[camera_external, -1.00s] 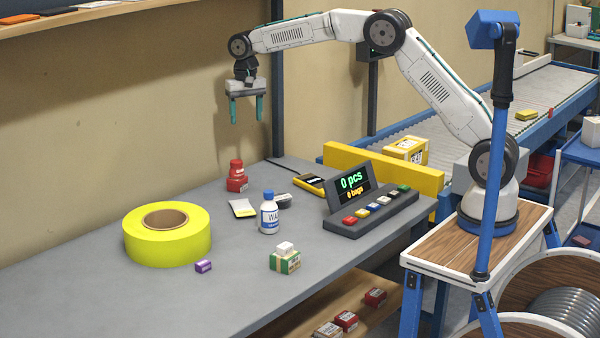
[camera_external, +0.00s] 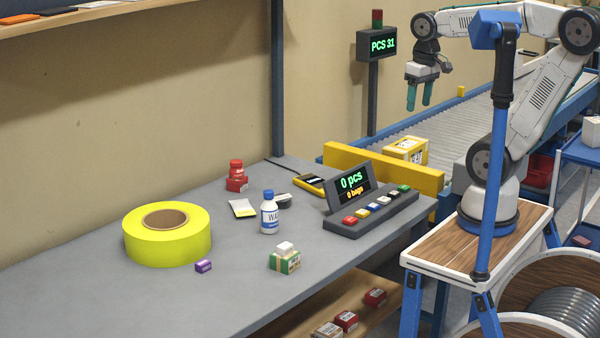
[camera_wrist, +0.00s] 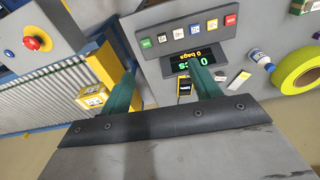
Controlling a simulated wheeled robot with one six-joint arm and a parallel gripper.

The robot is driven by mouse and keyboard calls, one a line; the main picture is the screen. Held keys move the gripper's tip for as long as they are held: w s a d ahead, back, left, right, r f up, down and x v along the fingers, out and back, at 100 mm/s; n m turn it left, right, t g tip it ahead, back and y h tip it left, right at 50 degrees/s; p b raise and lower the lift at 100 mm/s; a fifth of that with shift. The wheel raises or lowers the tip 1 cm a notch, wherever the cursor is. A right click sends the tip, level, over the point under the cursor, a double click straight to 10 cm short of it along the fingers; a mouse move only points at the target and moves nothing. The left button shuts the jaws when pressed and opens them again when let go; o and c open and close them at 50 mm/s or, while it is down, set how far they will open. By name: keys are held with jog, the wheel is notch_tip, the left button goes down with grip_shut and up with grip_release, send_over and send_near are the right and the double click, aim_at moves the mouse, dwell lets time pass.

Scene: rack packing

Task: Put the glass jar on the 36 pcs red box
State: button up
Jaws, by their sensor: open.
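A small red jar-like thing with a red cap (camera_external: 236,167) stands upright on a red box (camera_external: 236,185) near the back of the grey table. I cannot tell whether it is glass, and the box's print is too small to read. My gripper (camera_external: 418,106) is open and empty, high over the conveyor side, to the right of and well away from the red box. Its two green fingers also show apart in the wrist view (camera_wrist: 162,72), with nothing between them.
On the table are a yellow tape roll (camera_external: 167,235), a white bottle (camera_external: 269,213), a green box with a white piece on top (camera_external: 285,260), a purple box (camera_external: 203,266) and a counter console (camera_external: 370,211). A yellow barrier (camera_external: 350,160) edges the conveyor. Red boxes (camera_external: 346,320) lie on the lower shelf.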

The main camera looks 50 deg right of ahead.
jog(key=s+f, duration=0.3)
jog(key=s, duration=0.2)
jog(key=shift+s+d+f+n, duration=0.2)
jog(key=shift+d+f+n, duration=0.1)
jog(key=shift+d+f, duration=0.05)
dwell(0.7)
